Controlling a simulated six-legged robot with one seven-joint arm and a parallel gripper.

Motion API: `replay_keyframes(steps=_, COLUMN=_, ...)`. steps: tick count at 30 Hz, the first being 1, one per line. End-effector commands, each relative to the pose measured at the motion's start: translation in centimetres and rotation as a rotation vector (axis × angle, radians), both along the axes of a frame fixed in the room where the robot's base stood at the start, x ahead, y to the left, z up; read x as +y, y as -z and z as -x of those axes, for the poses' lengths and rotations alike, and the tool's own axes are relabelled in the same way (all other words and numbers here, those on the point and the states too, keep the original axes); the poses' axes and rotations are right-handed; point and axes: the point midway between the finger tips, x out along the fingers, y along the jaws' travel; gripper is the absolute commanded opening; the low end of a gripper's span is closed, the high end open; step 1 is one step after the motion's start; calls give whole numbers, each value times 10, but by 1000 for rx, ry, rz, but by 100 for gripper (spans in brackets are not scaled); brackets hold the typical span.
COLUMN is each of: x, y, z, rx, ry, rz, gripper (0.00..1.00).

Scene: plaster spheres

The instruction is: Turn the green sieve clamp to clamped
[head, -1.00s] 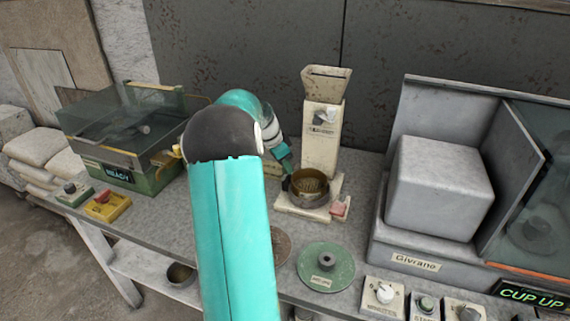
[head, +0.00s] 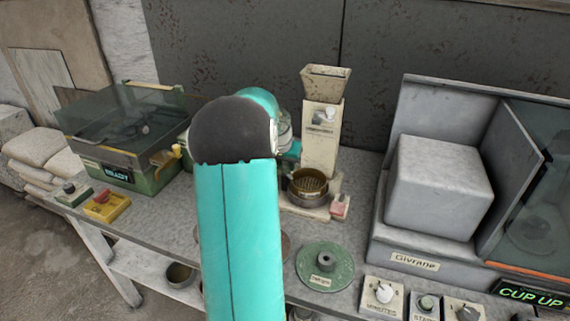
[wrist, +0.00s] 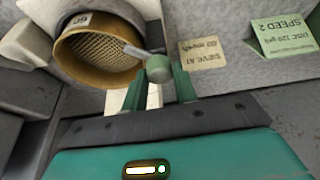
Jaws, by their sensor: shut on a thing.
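The green sieve clamp (wrist: 158,68) shows in the wrist view as a rounded green knob on a short grey lever beside the sieve's rim. My gripper (wrist: 158,84) has its two green fingers on either side of the knob and is shut on it. The brass sieve (wrist: 97,57) with its mesh is at the upper left there, and the lever reaches its rim. In the head view the sieve (head: 308,183) sits at the foot of a cream hopper machine (head: 321,135). My own arm hides the clamp and most of my gripper there.
A card reading "SIEVE AT 60 mesh" (wrist: 203,54) and a green "SPEED 2" card (wrist: 283,36) lie near. A green disc (head: 325,266) is in front of the machine. A glass-lidded green box (head: 125,140) stands left, a grey cabinet (head: 420,245) right.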

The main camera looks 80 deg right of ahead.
Motion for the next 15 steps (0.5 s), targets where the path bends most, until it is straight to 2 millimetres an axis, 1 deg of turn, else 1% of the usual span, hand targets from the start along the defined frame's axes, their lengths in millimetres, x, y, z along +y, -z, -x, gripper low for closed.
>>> replay_keyframes(steps=15, x=0, y=0, z=4, rx=-2, ry=-476, rz=-1, gripper=6)
